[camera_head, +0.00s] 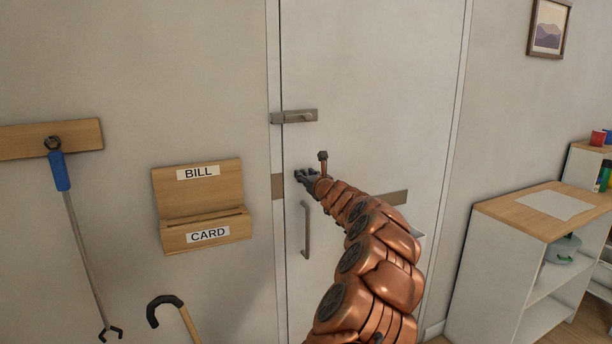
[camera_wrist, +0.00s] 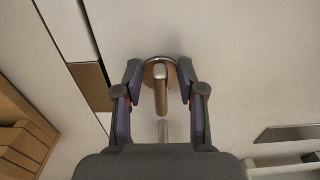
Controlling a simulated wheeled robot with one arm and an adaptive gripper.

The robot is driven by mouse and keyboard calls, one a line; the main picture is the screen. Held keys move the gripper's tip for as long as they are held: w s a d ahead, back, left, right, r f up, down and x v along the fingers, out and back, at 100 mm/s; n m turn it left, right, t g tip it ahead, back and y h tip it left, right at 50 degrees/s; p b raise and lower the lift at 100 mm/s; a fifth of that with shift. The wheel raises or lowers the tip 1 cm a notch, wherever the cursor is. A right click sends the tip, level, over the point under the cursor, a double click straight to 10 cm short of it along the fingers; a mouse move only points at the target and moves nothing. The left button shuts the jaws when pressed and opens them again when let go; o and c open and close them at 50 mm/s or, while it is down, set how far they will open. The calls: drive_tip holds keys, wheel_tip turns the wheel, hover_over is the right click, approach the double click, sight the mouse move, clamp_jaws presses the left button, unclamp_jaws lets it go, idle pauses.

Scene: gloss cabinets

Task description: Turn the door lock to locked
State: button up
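The white door (camera_head: 370,60) appears closed in its frame. In the wrist view, a metal lock knob (camera_wrist: 161,98) on a round base points down the picture. My gripper (camera_wrist: 160,72) is open, with one finger on each side of the knob and a visible gap on both sides. In the head view my gripper (camera_head: 304,177) is at the door's left edge, above the door handle (camera_head: 306,230), and hides the knob. A metal latch bar (camera_head: 295,116) crosses the door's left edge higher up.
A wooden bill and card holder (camera_head: 205,207) hangs on the wall at left. A blue-handled grabber (camera_head: 60,172) and a cane (camera_head: 165,301) are further left and below. A white shelf unit with a wooden top (camera_head: 500,209) stands at right.

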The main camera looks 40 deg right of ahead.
clamp_jaws()
idle(0.6)
